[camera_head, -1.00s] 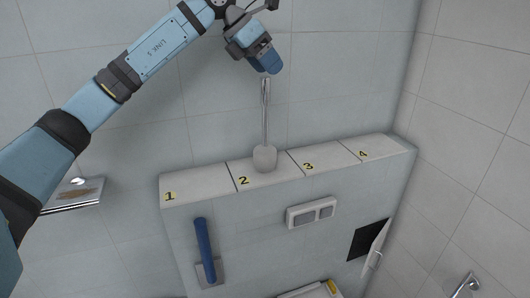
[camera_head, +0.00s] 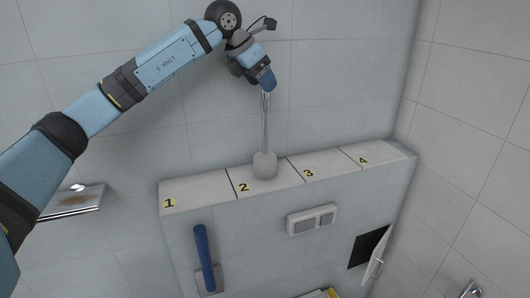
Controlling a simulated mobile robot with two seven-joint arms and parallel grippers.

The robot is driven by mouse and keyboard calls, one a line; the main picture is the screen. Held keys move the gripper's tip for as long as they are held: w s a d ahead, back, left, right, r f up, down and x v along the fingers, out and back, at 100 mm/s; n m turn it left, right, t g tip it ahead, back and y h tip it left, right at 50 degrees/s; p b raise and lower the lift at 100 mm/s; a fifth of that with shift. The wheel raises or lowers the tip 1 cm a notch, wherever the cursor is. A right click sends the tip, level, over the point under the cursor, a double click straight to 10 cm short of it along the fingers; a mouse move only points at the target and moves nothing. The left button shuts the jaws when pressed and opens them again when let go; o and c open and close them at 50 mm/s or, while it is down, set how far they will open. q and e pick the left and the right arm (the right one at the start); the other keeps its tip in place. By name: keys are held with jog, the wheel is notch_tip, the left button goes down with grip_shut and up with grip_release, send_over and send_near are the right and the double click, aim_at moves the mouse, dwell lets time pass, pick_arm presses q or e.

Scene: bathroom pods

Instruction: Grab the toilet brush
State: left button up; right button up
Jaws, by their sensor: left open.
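The toilet brush stands upright on the ledge, on section 2, with a pale rounded holder at the bottom and a thin grey metal handle (camera_head: 265,125) rising from it. My left gripper (camera_head: 268,86) is directly above the brush, pointing down, with its blue fingertips at the top end of the handle. The fingers overlap the handle's tip in the picture, so I cannot tell whether they touch it. The gripper is open. My right gripper is not in view.
The white ledge (camera_head: 200,190) has sections numbered 1 to 4; the others are bare. A metal shelf (camera_head: 75,203) is at left. A tiled wall stands at right.

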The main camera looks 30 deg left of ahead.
aim_at(268, 113)
pick_arm(q)
jog(key=x, duration=0.5)
jog(key=shift+w+a+p, duration=0.1)
jog(key=shift+a+p, duration=0.1)
jog(key=shift+p, duration=0.15)
jog(key=shift+r, duration=0.1)
grip_shut()
jog(key=shift+r, duration=0.1)
